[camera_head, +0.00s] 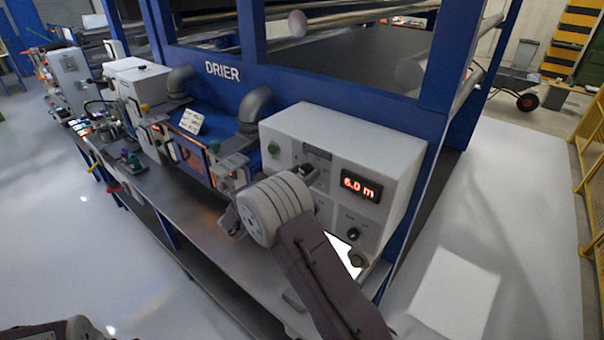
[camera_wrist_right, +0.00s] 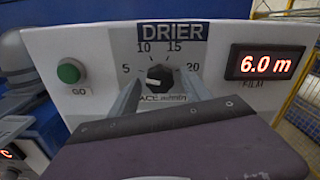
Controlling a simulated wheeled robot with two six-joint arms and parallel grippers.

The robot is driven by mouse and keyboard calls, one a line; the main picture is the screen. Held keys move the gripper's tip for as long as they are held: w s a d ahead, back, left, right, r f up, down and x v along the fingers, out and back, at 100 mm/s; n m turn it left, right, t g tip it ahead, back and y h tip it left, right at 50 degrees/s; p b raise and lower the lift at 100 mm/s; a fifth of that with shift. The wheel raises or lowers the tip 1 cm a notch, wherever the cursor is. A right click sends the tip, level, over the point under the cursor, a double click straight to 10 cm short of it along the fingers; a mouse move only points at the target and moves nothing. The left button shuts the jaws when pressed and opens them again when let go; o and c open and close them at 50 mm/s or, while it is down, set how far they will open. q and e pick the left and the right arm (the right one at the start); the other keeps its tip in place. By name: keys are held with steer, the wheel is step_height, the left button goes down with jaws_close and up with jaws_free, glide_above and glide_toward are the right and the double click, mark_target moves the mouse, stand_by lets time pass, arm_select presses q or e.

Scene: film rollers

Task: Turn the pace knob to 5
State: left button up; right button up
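The pace knob (camera_wrist_right: 158,77) is a black round knob on the pale front panel of the drier's control box, under the DRIER plate. A scale marked 5, 10, 15 and 20 curves around it, with 5 at the left. Where its pointer stands is too small to tell. My right gripper (camera_wrist_right: 161,82) is open, with one finger at each side of the knob; a gap shows between the fingers and the knob. In the head view my right gripper (camera_head: 308,172) is at the panel and partly hides the knob. My left gripper is not in view.
The control box (camera_head: 310,122) also bears a green button (camera_wrist_right: 69,73) at left and a red display (camera_wrist_right: 266,62) reading 6.0 m at right. The blue drier frame (camera_head: 330,85) stands behind.

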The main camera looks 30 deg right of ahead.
steer(key=shift+r, duration=0.1)
steer(key=shift+a, duration=0.2)
steer(key=b+v, duration=0.4)
steer(key=v, duration=0.4)
steer(key=shift+s+a, duration=0.2)
steer(key=shift+a, duration=0.1)
steer(key=shift+d, duration=0.1)
